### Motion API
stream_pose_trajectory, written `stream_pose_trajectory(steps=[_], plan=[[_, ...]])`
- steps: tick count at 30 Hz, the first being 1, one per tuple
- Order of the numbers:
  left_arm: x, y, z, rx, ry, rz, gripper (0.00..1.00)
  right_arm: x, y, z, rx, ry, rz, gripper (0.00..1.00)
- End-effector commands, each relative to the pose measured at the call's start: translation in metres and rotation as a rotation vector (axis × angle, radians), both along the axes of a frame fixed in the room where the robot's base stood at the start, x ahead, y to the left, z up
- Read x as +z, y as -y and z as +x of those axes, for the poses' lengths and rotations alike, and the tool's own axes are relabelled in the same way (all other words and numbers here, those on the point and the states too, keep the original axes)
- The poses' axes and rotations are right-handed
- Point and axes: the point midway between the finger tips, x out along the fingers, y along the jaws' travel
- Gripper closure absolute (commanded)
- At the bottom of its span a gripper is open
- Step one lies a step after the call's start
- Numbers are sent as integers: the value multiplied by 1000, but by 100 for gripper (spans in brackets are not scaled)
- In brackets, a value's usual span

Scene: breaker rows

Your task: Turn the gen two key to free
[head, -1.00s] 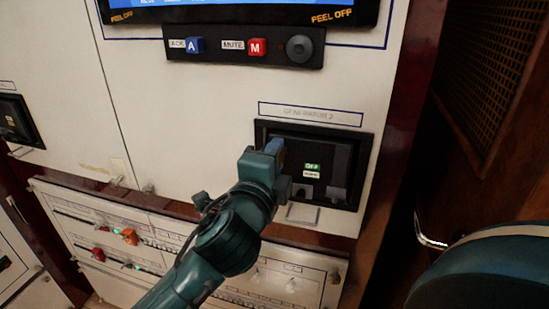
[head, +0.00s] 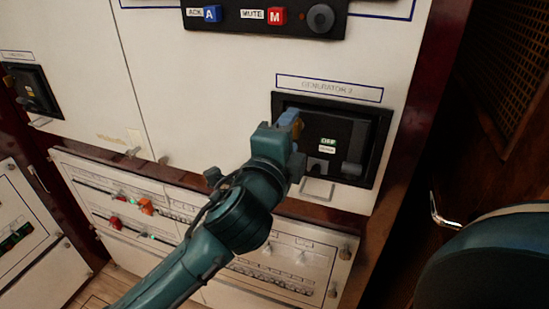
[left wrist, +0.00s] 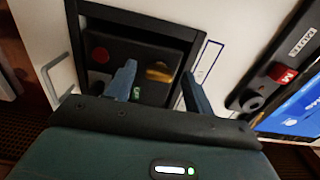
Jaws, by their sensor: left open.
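The generator 2 unit (head: 380,130) is a black recessed panel under a "GENERATOR 2" label (head: 329,87). My left gripper (head: 291,124) is at the upper left of this unit and hides that corner in the head view. In the left wrist view, the gripper (left wrist: 160,84) is open, its two fingers apart. A brass-coloured key (left wrist: 158,72) shows between the fingers' lines of sight; I cannot tell whether they touch it. My right gripper is not in view.
Above is a strip with a blue button (head: 212,13), a red button (head: 277,16) and a dark knob (head: 320,18). Below the unit are a metal handle (head: 317,190) and a breaker panel (head: 300,255). Another black unit (head: 35,90) is at left.

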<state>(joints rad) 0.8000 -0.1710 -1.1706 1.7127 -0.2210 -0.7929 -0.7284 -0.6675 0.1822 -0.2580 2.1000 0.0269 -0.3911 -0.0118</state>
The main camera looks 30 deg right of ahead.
Motion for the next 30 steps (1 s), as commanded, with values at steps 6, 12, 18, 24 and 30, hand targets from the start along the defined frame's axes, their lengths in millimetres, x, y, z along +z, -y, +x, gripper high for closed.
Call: stream_pose_trajectory(steps=[6,12,18,24,30], plan=[[-2,-33,-28,-3,-1,-2,47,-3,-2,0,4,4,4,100],[-2,-64,-55,-2,-1,-1,47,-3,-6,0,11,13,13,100],[-1,-84,-73,-2,-2,-1,47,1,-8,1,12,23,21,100],[-1,-91,-78,-1,-3,0,47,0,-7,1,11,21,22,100],[-1,-90,-78,-1,-2,-1,47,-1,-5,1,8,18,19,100]])
